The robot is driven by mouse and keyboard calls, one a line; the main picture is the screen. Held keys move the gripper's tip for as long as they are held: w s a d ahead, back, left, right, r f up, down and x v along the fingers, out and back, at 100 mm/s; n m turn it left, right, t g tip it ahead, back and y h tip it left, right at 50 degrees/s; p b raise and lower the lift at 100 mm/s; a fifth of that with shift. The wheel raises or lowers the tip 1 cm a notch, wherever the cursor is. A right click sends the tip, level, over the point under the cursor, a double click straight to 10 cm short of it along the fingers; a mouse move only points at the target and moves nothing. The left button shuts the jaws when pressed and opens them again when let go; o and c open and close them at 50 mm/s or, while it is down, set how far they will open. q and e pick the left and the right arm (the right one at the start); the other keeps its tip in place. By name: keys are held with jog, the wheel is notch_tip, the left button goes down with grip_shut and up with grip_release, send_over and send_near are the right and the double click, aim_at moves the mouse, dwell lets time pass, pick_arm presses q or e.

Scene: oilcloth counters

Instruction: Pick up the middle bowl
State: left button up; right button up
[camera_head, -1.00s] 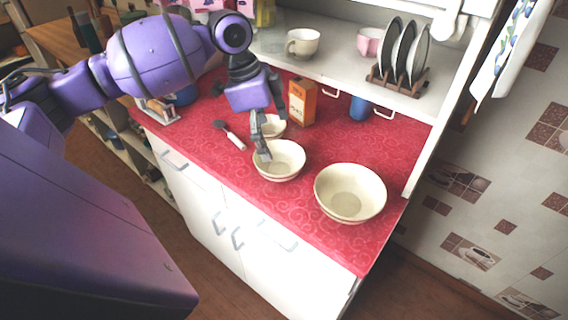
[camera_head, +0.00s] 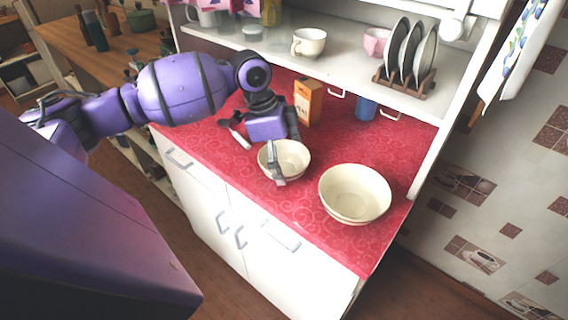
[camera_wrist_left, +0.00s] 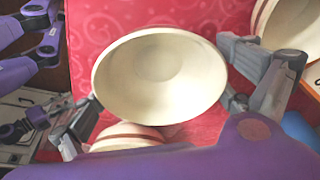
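The middle bowl (camera_head: 294,155), cream and round, stands on the red counter. It fills the centre of the left wrist view (camera_wrist_left: 160,75). My left gripper (camera_head: 277,168) is over this bowl, with its grey fingers spread to either side in the wrist view (camera_wrist_left: 172,98). I cannot tell whether they touch the rim. The larger cream bowl (camera_head: 355,193) stands to the right. The small bowl is hidden behind my gripper in the head view; part of a bowl shows at the wrist view's upper right (camera_wrist_left: 300,25). My right gripper is not in the head view.
An orange carton (camera_head: 308,102) and a blue cup (camera_head: 365,108) stand behind the bowls. A dark-handled utensil (camera_head: 238,134) lies at the left. A shelf overhead holds a cream cup (camera_head: 309,42) and a plate rack (camera_head: 403,83). The red counter (camera_head: 300,215) is clear along its front.

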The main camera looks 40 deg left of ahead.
pick_arm(q)
jog(key=c, duration=0.7)
jog(key=shift+o, duration=0.2)
jog(key=shift+r, duration=0.15)
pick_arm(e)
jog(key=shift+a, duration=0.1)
